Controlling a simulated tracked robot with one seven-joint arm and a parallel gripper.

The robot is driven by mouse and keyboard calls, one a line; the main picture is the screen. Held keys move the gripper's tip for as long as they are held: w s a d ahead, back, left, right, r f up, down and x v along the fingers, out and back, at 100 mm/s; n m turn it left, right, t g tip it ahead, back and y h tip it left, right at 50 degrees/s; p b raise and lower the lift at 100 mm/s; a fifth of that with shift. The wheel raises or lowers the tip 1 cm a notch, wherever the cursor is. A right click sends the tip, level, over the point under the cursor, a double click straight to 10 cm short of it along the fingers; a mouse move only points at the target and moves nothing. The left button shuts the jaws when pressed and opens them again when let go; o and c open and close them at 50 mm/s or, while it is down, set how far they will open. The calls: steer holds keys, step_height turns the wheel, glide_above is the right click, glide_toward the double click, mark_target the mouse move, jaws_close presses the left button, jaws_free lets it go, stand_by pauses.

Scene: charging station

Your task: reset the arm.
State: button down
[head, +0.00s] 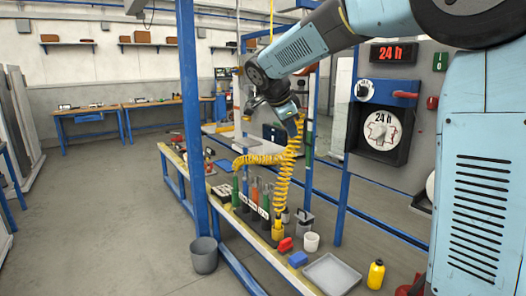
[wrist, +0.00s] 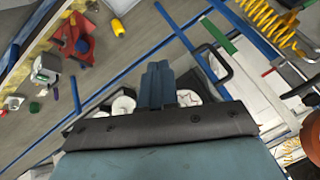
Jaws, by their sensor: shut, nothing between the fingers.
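My arm's wrist end (head: 284,108) hangs over the workbench in the head view, high above its top and left of the control panel. The fingers are too small to make out there. In the wrist view my gripper (wrist: 158,68) points away from the camera, its two blue-grey fingers pressed together with nothing between them. A yellow coiled hose (head: 289,160) hangs just below and right of the wrist end in the head view. It also shows at upper right in the wrist view (wrist: 262,20). I cannot tell whether it touches the arm.
The bench holds upright coloured handles, a white cup (head: 311,242), a grey tray (head: 331,274) and a yellow bottle (head: 376,274). A blue post (head: 193,120) stands left of my arm. A control panel (head: 383,130) is at right.

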steer(key=s+d+f+n+y, duration=0.1)
steer(key=s+d+n, duration=0.35)
steer(key=s, duration=0.45)
steer(key=s+d+n+y, duration=0.2)
steer(key=s+d+n, duration=0.3)
steer(key=s, duration=0.4)
steer(key=s+d+f+n, duration=0.1)
steer(key=s+f+n, duration=0.2)
steer(key=s, duration=0.4)
steer(key=s+d+f+n+y, duration=0.1)
steer(key=s+d+f+n, duration=0.1)
steer(key=s, duration=0.5)
step_height(320, 180, down, 2)
steer(key=shift+s+f+n, duration=0.1)
steer(key=shift+s+n, duration=0.2)
steer(key=shift+n, duration=0.25)
